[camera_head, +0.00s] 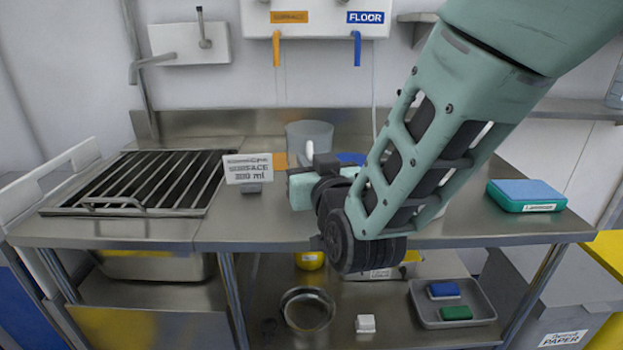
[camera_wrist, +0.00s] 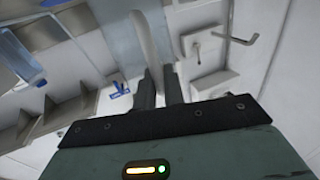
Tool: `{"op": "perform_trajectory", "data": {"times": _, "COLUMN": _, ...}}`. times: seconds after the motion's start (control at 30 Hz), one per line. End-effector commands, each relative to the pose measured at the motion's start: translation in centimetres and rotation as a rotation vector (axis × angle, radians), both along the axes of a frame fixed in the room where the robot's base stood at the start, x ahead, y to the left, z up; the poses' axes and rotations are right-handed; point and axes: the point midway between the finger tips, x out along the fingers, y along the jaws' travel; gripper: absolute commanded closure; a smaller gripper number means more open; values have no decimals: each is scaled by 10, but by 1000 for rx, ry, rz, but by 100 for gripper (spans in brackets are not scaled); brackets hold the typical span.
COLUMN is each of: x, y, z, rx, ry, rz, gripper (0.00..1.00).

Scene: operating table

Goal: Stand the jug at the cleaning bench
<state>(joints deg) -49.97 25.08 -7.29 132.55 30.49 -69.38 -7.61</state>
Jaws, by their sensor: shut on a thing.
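A translucent grey jug (camera_head: 309,132) is at the back middle of the bench in the head view, its opening facing up. Its lower part is hidden behind my gripper and arm, so I cannot tell whether its base touches the bench. My gripper (camera_head: 312,163) is shut on the jug's pale handle. In the wrist view the fingers (camera_wrist: 160,88) close on the white handle (camera_wrist: 148,42), with the jug's clear wall (camera_wrist: 108,28) beside it. The steel cleaning bench (camera_head: 480,222) lies below my arm.
A wall dispenser (camera_head: 318,18) has orange and blue levers. A green and blue box (camera_head: 526,195) sits at right. The bench right of my arm is partly clear.

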Motion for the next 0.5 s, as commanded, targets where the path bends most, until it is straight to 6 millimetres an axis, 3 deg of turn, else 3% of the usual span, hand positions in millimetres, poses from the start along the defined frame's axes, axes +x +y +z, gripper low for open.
{"op": "perform_trajectory", "data": {"times": 0.2, "x": 0, "y": 0, "z": -30, "rx": -1, "ry": 1, "rz": 0, "gripper": 100}}
{"op": "perform_trajectory", "data": {"times": 0.5, "x": 0, "y": 0, "z": -31, "rx": 1, "ry": 0, "rz": 0, "gripper": 100}}
